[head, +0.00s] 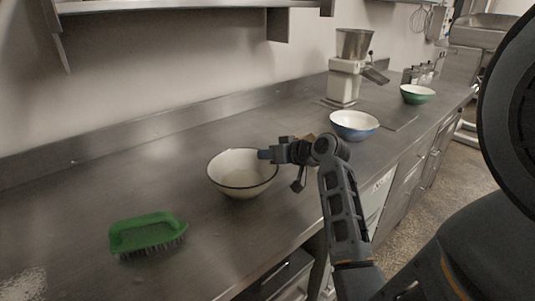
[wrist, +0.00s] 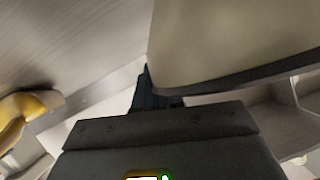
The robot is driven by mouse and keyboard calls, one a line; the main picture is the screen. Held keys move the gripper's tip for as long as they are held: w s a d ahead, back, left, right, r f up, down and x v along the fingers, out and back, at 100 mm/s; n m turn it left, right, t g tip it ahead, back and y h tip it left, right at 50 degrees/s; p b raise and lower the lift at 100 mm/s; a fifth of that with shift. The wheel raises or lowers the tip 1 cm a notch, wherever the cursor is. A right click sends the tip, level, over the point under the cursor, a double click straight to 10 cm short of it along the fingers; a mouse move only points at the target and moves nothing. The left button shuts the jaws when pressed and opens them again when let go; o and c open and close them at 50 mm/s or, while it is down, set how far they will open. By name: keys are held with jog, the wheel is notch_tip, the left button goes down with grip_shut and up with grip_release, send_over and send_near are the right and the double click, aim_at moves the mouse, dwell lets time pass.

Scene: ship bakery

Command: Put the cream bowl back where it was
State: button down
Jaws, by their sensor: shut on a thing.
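The cream bowl (head: 236,179), with a dark rim, is upright at the middle of the steel counter in the head view. My gripper (head: 265,155) is shut on the right side of its rim. In the wrist view the bowl's pale wall (wrist: 235,40) fills the upper right, and a dark finger of my gripper (wrist: 150,92) lies against its edge. The other finger is hidden. I cannot tell whether the bowl touches the counter or hangs just above it.
A green brush (head: 147,234) lies front left on the counter (head: 85,190). A blue bowl (head: 354,125), a green bowl (head: 418,94) and a grinder-like machine (head: 345,80) stand farther right. A yellow-brown object (wrist: 25,108) shows in the wrist view.

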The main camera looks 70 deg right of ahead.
jog(key=shift+f, duration=0.15)
jog(key=c, duration=1.2)
grip_release()
jog(key=shift+c, duration=0.2)
jog(key=b+v, duration=0.1)
jog(key=v, duration=1.1)
